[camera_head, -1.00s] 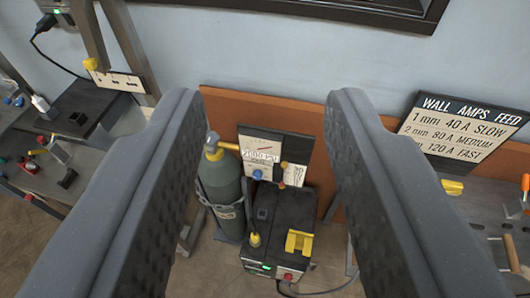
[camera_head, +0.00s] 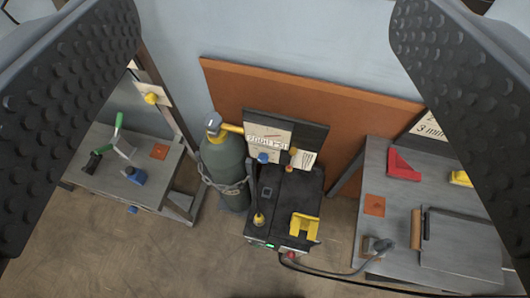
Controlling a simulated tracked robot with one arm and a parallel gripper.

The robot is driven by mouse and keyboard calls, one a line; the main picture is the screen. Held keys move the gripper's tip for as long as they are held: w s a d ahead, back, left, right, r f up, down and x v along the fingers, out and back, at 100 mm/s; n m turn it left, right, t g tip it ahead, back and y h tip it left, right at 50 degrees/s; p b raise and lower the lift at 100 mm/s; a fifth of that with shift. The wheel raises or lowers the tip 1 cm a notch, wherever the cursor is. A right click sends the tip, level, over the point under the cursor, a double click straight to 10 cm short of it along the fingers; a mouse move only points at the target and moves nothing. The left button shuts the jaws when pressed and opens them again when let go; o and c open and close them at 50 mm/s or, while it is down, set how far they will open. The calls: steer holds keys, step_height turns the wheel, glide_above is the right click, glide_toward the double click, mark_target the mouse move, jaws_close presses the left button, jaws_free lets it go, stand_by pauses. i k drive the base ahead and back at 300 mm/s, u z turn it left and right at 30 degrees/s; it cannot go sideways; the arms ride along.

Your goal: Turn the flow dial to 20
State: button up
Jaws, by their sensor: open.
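A blue knob (camera_head: 263,158), which looks like the flow dial, sits at the lower edge of a white gauge panel (camera_head: 268,132) marked PSI. Its setting is too small to read. The panel stands beside a grey-green gas cylinder (camera_head: 226,168) with a yellow fitting at its top. My gripper (camera_head: 265,30) is open and empty, its two dark studded fingers wide apart at the upper left and upper right. The knob shows between and below the fingers, apart from them.
A black welder box (camera_head: 280,205) with a yellow bracket (camera_head: 304,227) stands in front of the panel. A brown board (camera_head: 345,104) is behind. Workbenches stand left (camera_head: 110,190) and right (camera_head: 385,222). A cable crosses the floor. Floor at lower left is clear.

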mark_target(263, 157)
steer(key=z, duration=0.05)
steer(key=k, duration=0.5)
steer(key=z, duration=1.1)
steer(key=i, duration=0.2)
steer(key=u, duration=0.2)
